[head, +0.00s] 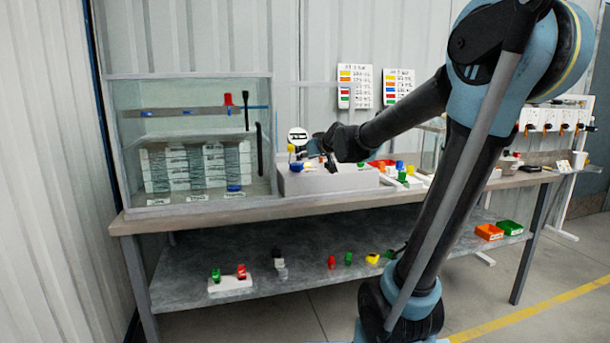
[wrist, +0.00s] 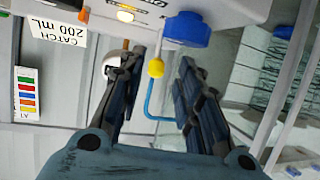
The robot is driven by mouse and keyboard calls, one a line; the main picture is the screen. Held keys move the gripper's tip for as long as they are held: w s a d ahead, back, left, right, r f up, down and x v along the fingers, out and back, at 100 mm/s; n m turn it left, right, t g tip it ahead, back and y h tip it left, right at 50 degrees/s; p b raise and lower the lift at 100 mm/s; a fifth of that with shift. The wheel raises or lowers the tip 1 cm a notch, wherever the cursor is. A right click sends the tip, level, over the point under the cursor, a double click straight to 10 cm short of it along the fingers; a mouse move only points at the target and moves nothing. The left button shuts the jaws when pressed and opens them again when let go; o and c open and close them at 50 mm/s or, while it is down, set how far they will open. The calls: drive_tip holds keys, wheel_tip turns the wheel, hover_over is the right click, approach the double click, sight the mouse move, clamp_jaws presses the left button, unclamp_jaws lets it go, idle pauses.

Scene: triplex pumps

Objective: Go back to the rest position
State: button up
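My gripper (head: 322,146) is over the grey pump unit (head: 330,182) on the bench in the head view, at the end of my outstretched arm. In the wrist view, which appears upside down, the two dark fingers of my gripper (wrist: 158,75) stand apart with nothing clamped between them. A small yellow knob (wrist: 156,68) shows in the gap beyond the fingers, with a blue tube (wrist: 149,105) behind it. A blue cap (wrist: 187,29) is near the fingertips. A round white dial (head: 298,136) stands beside the gripper; in the wrist view the left finger partly hides it.
A glass-fronted tank (head: 190,130) stands left of the pump unit. Small coloured parts lie to its right and on the lower shelf (head: 300,255). Orange (head: 489,232) and green (head: 510,227) bins sit at the shelf's right. The wall behind carries label cards (head: 354,86). Floor in front looks clear.

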drive_tip(key=s+d+f+m+g+h, duration=0.1)
drive_tip(key=s+d+f, duration=0.5)
drive_tip(key=s, duration=0.6)
drive_tip(key=s+d+f+m+g+h, duration=0.2)
drive_tip(key=s+d+f+g, duration=0.3)
drive_tip(key=s+f, duration=0.6)
drive_tip(key=s+d+f+m+g+h, duration=0.2)
drive_tip(key=s+d+f, duration=0.6)
drive_tip(key=s, duration=0.6)
drive_tip(key=shift+d+f+g+h, duration=0.15)
drive_tip(key=shift+f+g+h, duration=0.4)
drive_tip(key=shift+g, duration=0.45)
drive_tip(key=shift+w, duration=0.1)
drive_tip(key=shift+w+f, duration=0.1)
drive_tip(key=shift+w, duration=0.3)
